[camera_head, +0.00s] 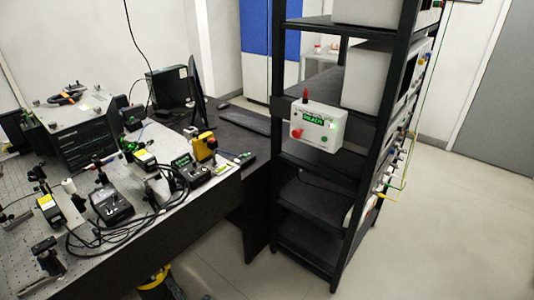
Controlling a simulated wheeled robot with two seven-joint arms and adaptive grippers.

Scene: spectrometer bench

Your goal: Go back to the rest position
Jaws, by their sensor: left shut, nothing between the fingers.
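My left gripper (162,271), yellow and black, shows at the bottom edge of the head view, left of centre. It is low, beside the front edge of the optical bench (112,270). It is shut and nothing shows between its fingers. Most of its arm is out of the picture. My right gripper is not in view.
The bench holds several optical mounts, cables, a black meter (112,207) and a yellow-topped device (203,147). A black shelf rack (310,260) stands right of centre, carrying a white control box (318,125). Open floor (440,225) lies to the right.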

